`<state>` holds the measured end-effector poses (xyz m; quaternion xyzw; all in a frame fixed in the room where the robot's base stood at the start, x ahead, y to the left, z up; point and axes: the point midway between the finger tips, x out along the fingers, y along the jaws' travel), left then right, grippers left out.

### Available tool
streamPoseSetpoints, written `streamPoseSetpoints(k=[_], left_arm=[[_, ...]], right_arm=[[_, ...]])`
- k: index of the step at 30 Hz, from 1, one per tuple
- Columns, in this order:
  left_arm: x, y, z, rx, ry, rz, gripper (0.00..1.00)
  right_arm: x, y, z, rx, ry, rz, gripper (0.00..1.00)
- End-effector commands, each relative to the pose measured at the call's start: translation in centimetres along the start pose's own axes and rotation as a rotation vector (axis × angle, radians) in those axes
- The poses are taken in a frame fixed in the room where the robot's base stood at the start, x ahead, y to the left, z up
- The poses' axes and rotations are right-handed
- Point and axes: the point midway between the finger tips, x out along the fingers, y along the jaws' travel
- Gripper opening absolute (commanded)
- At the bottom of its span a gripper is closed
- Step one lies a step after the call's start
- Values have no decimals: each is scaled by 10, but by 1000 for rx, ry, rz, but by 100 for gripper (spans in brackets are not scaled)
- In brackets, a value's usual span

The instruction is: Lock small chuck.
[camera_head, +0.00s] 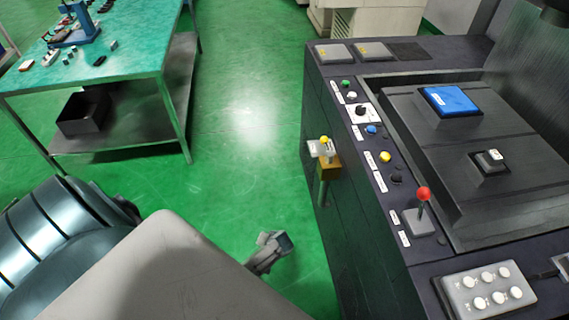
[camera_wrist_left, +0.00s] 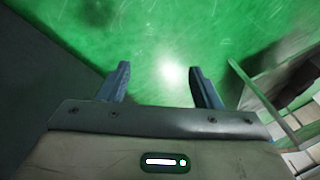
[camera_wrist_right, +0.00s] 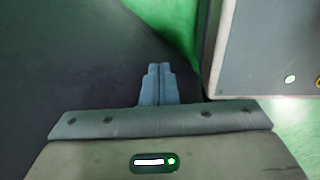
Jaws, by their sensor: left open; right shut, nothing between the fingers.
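A small dark block, which looks like the small chuck (camera_head: 490,163), sits on the machine's dark work table in the head view, with a pale small part on top. My left gripper (camera_head: 273,247) shows partly past a grey arm link, low over the green floor and left of the machine. In the left wrist view my left gripper (camera_wrist_left: 160,82) has its fingers wide apart, with only floor between them. My right gripper (camera_wrist_right: 158,85) is shut and empty in the right wrist view and hidden in the head view. Neither gripper touches the chuck.
The machine's front strip carries several labelled buttons and knobs (camera_head: 371,130), a red-balled lever (camera_head: 422,195) and a grey button box (camera_head: 484,292). A blue plate (camera_head: 450,101) lies behind the small chuck. A bracket with a yellow knob (camera_head: 325,150) juts from the machine's side. A green-topped bench (camera_head: 125,50) stands left.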

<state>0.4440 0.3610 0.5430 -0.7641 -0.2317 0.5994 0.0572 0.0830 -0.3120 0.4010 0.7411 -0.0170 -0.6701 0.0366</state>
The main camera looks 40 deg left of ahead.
Motion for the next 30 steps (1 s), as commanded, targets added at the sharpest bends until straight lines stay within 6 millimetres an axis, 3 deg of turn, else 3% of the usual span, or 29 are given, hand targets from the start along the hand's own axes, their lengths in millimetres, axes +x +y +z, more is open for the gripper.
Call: streamPoseSetpoints(k=[1,6,9,12,15,17,25,26,29,30], left_arm=[[25,9,58,57,-42,53,58],[65,23,222,188,-110,232,58],[73,20,298,228,-123,297,58],[74,14,353,248,-128,332,58],[73,8,385,259,-126,348,58],[72,6,394,261,-124,352,58],[71,5,399,264,-122,354,58],[71,5,399,264,-122,354,56],[71,5,399,264,-122,354,37],[71,5,399,264,-122,354,36]], right_arm=[[9,0,1,0,0,1,0],[22,0,2,-1,0,2,0],[27,-1,3,-1,0,2,0],[31,-1,3,-1,0,1,0],[33,-1,4,-1,0,1,0],[34,-1,4,-1,0,1,0],[33,-3,4,0,-1,0,0],[33,-3,4,0,-1,0,0],[33,-4,4,1,-1,-1,0],[33,-4,4,1,-1,-1,0]])
